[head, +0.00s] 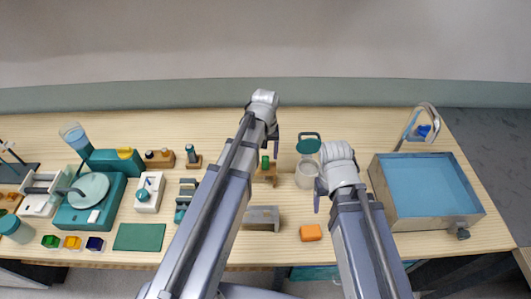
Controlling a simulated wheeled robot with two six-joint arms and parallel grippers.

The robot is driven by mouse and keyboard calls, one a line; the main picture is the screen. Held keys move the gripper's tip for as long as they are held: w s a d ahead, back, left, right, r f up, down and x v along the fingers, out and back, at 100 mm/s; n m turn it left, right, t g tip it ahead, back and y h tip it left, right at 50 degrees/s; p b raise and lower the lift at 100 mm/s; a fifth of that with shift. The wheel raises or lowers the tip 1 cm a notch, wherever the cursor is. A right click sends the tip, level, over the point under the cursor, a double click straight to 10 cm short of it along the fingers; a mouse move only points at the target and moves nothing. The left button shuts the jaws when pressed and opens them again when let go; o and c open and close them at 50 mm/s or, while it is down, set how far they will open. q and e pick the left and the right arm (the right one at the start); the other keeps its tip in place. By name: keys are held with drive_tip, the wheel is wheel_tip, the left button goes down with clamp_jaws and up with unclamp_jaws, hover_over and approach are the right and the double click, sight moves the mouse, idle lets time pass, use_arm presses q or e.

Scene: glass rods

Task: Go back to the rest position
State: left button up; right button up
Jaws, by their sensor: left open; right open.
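Both my arms reach forward over the wooden bench (345,128). My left gripper (275,143) is above the back middle of the bench, beside a small wooden stand (266,176) with a green piece on it; the arm partly hides the stand. The fingers are small and seen from above. Nothing shows held in either gripper. I cannot make out any glass rods clearly.
A blue-filled metal basin (428,186) with a tap (430,122) stands at the right. A teal device (90,195), a dark green mat (139,237) and several small items crowd the left.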

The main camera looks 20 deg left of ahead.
use_arm(q)
wheel_tip(320, 180, up, 4)
drive_tip(key=p, duration=0.2)
drive_tip(key=shift+p, duration=0.4)
drive_tip(key=s+d+f+m+b, duration=0.3)
drive_tip(key=s+d, duration=0.2)
drive_tip(key=s, duration=0.2)
drive_tip(key=s+d+f+m+y+b, duration=0.1)
drive_tip(key=s+d+f+m+b, duration=0.2)
drive_tip(key=s, duration=0.4)
drive_tip(key=shift+s+d+m, duration=0.15)
drive_tip(key=shift+d+m, duration=0.35)
drive_tip(key=shift+d, duration=0.75)
use_arm(e)
wheel_tip(320, 180, down, 2)
drive_tip(key=shift+f, duration=0.15)
